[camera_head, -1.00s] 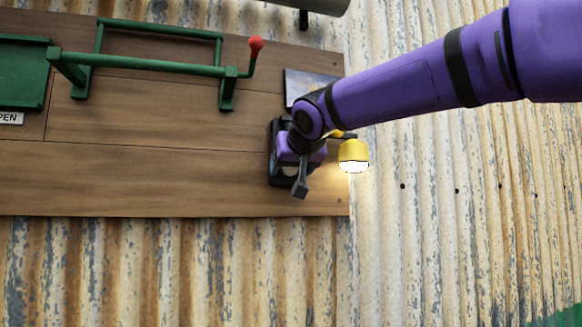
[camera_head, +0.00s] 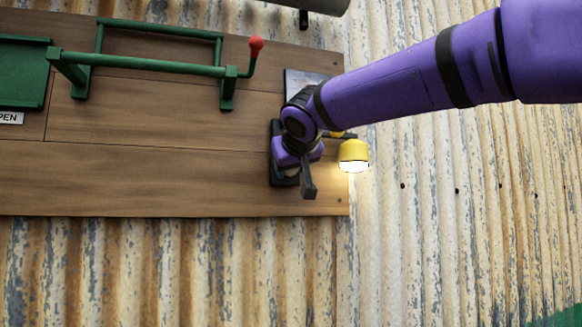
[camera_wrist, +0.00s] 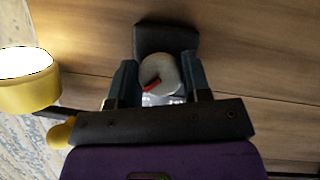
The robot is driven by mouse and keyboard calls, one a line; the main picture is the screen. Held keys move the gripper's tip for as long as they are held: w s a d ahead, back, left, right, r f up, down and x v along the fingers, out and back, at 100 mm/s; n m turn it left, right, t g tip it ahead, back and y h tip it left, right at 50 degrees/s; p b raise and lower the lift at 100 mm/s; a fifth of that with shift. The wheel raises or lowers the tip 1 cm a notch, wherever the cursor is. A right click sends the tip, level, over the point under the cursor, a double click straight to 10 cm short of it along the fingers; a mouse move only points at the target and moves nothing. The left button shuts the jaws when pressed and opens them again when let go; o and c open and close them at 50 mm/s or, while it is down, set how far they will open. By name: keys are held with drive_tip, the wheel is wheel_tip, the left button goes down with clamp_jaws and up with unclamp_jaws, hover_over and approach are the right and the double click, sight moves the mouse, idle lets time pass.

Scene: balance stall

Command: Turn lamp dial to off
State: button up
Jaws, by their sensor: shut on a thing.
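The lamp dial (camera_wrist: 160,74) is a pale round knob with a red mark, on a dark backplate (camera_wrist: 166,39) fixed to the wooden board. My gripper (camera_wrist: 160,80) has one finger on each side of the dial and is shut on it. The red mark lies toward the lower left of the dial in the wrist view. In the head view my gripper (camera_head: 292,160) and wrist hide the dial, and part of the dark backplate (camera_head: 285,181) shows. The yellow lamp (camera_head: 354,151) glows beside it; it also shows in the wrist view (camera_wrist: 28,92).
A green rail (camera_head: 150,64) with a red-knobbed handle (camera_head: 256,44) is mounted at the upper left of the board (camera_head: 150,180). Corrugated metal wall (camera_head: 450,220) surrounds the board.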

drive_tip(key=shift+f+n+t+h, duration=0.1)
drive_tip(key=shift+n+t+h, duration=0.8)
drive_tip(key=shift+n, duration=2)
drive_tip(key=shift+n+t+h, duration=0.3)
drive_tip(key=shift+n+t, duration=1.05)
drive_tip(key=shift+n, duration=1.55)
drive_tip(key=shift+f+n+t+h, duration=0.1)
drive_tip(key=shift+n+t+h, duration=0.8)
drive_tip(key=shift+n, duration=2)
drive_tip(key=shift+t+y, duration=0.25)
drive_tip(key=shift+y, duration=0.05)
drive_tip(key=o, duration=0.9)
drive_tip(key=shift+r, duration=0.1)
drive_tip(key=v, duration=1.1)
drive_tip(key=shift+w, duration=0.1)
